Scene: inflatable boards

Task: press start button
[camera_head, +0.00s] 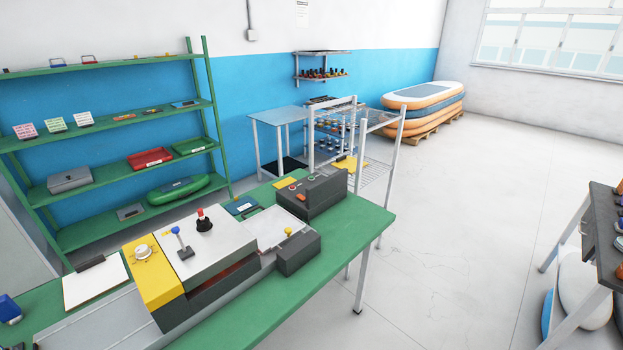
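A machine (225,262) stands on a green-topped table (345,225). At its far end is a dark grey box (322,199) whose sloped top bears a small green-ringed button (311,177) and orange-red buttons (300,197). Any lettering on them is too small to read, so I cannot tell which is marked start. On the machine's pale cover are a red-topped black knob (203,220) and a blue-ball lever (182,243). A white dial (143,252) sits on the yellow panel (156,278). Neither of my grippers is in view.
A green shelf rack (118,107) stands behind the table at the left. A wire rack (378,170) stands just past the table's far end. Stacked inflatable boards (424,104) lie on a pallet. A dark workbench (606,235) is at the right, with clear floor (470,220) between.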

